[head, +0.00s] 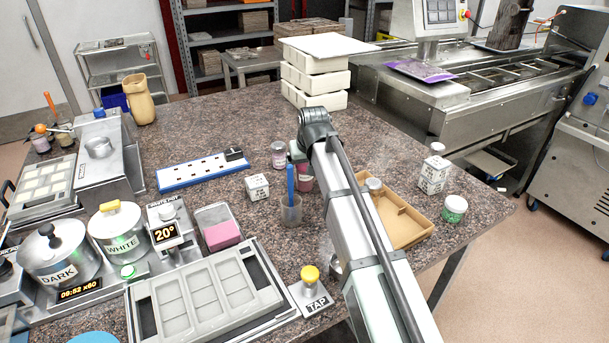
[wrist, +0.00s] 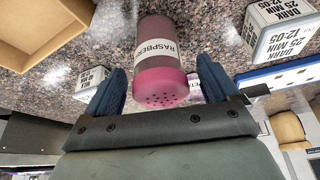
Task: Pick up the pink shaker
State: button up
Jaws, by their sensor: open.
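The pink shaker (wrist: 160,84) has a pink lid with holes and a clear body labelled RASPBERRY. In the wrist view it is between the two blue fingers of my gripper (wrist: 161,70). The gripper is open, and a gap shows on each side of the shaker.
Close by are a white printed box (head: 257,187), a lidded jar (head: 278,154) and a cardboard tray (head: 408,226). A blue-edged strip (head: 203,171) lies further left.

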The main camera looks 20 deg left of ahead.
jog(key=shift+f, duration=0.2)
jog(key=c, duration=1.2)
